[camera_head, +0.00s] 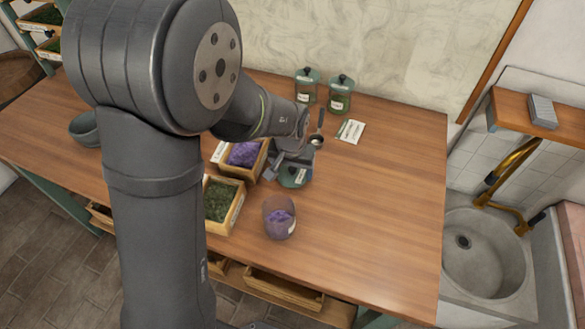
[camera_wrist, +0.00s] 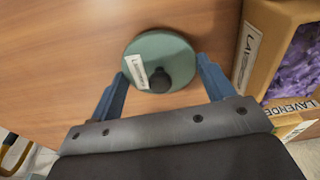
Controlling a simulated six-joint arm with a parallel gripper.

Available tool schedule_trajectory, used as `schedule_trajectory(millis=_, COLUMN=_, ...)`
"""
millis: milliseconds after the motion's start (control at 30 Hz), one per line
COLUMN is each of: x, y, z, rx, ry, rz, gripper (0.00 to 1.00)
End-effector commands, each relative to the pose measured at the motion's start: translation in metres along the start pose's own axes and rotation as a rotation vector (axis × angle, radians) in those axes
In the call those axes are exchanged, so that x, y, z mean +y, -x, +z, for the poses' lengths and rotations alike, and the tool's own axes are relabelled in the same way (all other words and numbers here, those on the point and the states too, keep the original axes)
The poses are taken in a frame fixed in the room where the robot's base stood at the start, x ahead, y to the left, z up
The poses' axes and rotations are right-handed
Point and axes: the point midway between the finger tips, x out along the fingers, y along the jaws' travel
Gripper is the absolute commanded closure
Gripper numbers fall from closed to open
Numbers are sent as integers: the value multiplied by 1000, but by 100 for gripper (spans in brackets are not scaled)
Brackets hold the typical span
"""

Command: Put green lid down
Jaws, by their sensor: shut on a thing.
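The green lid (camera_head: 294,179) is round, with a dark knob and a white label. In the wrist view the green lid (camera_wrist: 178,48) lies between the two blue fingers of my gripper (camera_wrist: 161,72). My gripper (camera_head: 290,165) is shut on it, low over the wooden table, to the right of the lavender box. I cannot tell whether the lid touches the table. An open glass jar (camera_head: 279,222) with purple contents stands nearer the front, apart from the lid.
The box of purple lavender (camera_head: 245,154) and a box of dark green herbs (camera_head: 221,202) stand left of the lid. Two lidded green jars (camera_head: 340,96) stand at the back, near a white card (camera_head: 350,130). The right side of the table (camera_head: 390,205) is clear.

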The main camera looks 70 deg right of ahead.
Motion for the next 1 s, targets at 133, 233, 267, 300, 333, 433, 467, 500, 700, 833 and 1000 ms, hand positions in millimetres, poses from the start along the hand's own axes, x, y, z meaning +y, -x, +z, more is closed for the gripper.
schedule_trajectory(millis=133, x=0, y=-1, z=0, rx=0, ry=0, rz=0, gripper=47)
schedule_trajectory(millis=233, x=0, y=-3, z=1, rx=-1, ry=0, rz=0, gripper=24)
schedule_trajectory(millis=267, x=0, y=-3, z=0, rx=-1, ry=0, rz=0, gripper=18)
schedule_trajectory(millis=300, x=0, y=-3, z=0, rx=0, ry=0, rz=0, gripper=10)
schedule_trajectory(millis=333, x=0, y=-3, z=0, rx=0, ry=0, rz=0, gripper=4)
schedule_trajectory(millis=433, x=0, y=-3, z=0, rx=-1, ry=0, rz=0, gripper=4)
schedule_trajectory(millis=467, x=0, y=-3, z=0, rx=0, ry=0, rz=0, gripper=4)
schedule_trajectory(millis=500, x=0, y=-3, z=0, rx=0, ry=0, rz=0, gripper=4)
schedule_trajectory(millis=700, x=0, y=2, z=0, rx=1, ry=0, rz=0, gripper=4)
schedule_trajectory(millis=833, x=0, y=18, z=-1, rx=4, ry=0, rz=0, gripper=4)
schedule_trajectory(millis=1000, x=0, y=51, z=-1, rx=6, ry=0, rz=1, gripper=4)
